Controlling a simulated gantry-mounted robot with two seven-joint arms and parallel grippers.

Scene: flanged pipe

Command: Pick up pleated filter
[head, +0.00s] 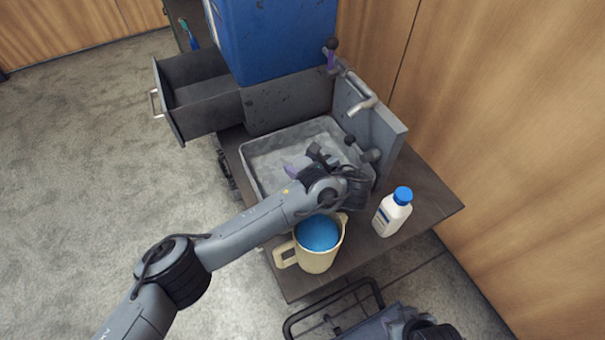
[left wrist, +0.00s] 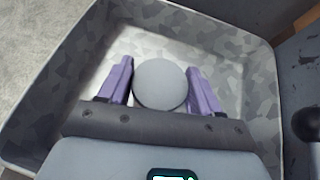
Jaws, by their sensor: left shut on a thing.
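My left gripper (head: 298,169) reaches down into the grey basin (head: 256,152) in the head view. In the left wrist view, its two purple fingers (left wrist: 160,88) are shut on a round grey object (left wrist: 160,82), seen end-on, with a smooth flat face. I take it for the pleated filter, but no pleats show. In the head view the gripper and wrist hide this object. Basin floor and walls show around it in the left wrist view; I cannot tell whether it touches the floor. My right gripper's fingers do not show.
A faucet (head: 362,100) stands on the basin's right side. A cream jug (head: 316,262) with a blue ball (head: 319,232) in it and a white bottle (head: 391,216) with a blue cap stand on the counter in front. An open drawer (head: 200,95) sticks out at left.

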